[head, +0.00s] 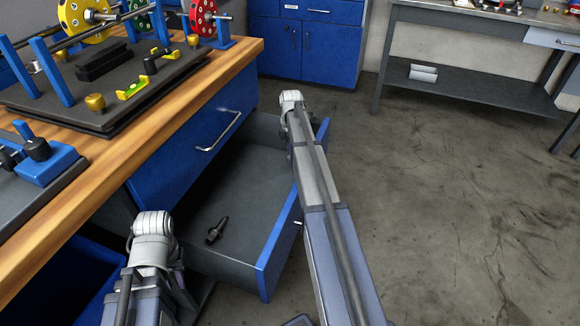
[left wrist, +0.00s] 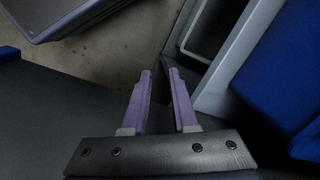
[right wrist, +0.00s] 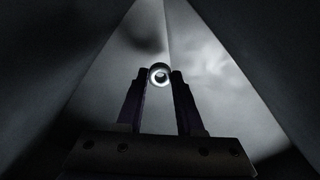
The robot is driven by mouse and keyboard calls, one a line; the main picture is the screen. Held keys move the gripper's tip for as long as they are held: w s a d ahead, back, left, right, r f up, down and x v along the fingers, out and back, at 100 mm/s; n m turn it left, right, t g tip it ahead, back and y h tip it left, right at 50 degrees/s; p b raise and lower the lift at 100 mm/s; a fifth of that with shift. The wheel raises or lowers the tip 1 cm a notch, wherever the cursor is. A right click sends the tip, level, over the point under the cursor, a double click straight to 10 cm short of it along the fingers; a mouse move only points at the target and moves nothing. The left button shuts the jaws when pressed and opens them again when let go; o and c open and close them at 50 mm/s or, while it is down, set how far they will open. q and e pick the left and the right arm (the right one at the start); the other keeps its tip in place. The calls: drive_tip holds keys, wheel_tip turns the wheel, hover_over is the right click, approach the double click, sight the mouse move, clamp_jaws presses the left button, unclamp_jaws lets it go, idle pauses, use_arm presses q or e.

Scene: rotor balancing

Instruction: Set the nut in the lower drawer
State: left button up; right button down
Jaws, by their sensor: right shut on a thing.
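The nut (right wrist: 159,70) shows as a small, shiny ring in the right wrist view. My right gripper (right wrist: 159,82) is shut on it, one finger at each side. Dark, grey walls and surfaces surround it there. In the head view the drawer (head: 283,238) under the bench stands pulled out, with a blue front and grey inside. My right arm reaches across it to its far end; the right fingers and nut are hidden there. My left gripper (left wrist: 160,75) is open and empty, its fingers a small gap apart. In the head view its wrist is near the drawer's near left corner.
A dark tool or bolt (head: 216,231) lies in the open drawer. A closed blue drawer (head: 200,125) is above it. The wooden bench top (head: 225,62) carries a dark balancing stand with coloured discs. Blue cabinets (head: 308,45) and a grey table stand behind. The floor at right is clear.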

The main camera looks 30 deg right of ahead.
sight(291, 167)
wheel_tip(291, 167, down, 4)
drive_tip(key=b, duration=0.3)
drive_tip(key=shift+r+b, duration=0.2)
drive_tip(key=shift+b, duration=0.1)
drive_tip(key=shift+f, duration=0.2)
drive_tip(key=c, duration=0.5)
unclamp_jaws()
drive_tip(key=shift+c, duration=0.2)
drive_tip(key=shift+r, duration=0.2)
wheel_tip(291, 167, up, 8)
drive_tip(key=p, duration=0.7)
drive_tip(key=shift+f, duration=0.2)
